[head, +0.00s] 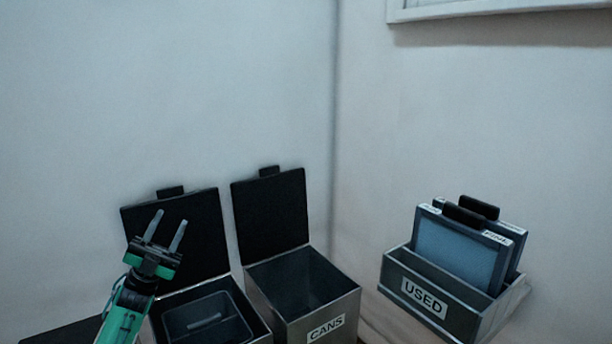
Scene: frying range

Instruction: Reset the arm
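My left gripper (165,230) is at the end of a green and black arm that comes up from the lower left. Its two grey fingers point upward and stand apart, with nothing between them. It is in front of the raised black lid of the left bin (262,335). It looks open and empty. My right gripper is not in view.
The left bin holds a dark inner tub. Beside it an open bin labelled CANS (345,312) has its black lid (270,212) raised. At right, a grey holder labelled USED (455,318) holds blue-grey panels (455,252). Walls stand close behind.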

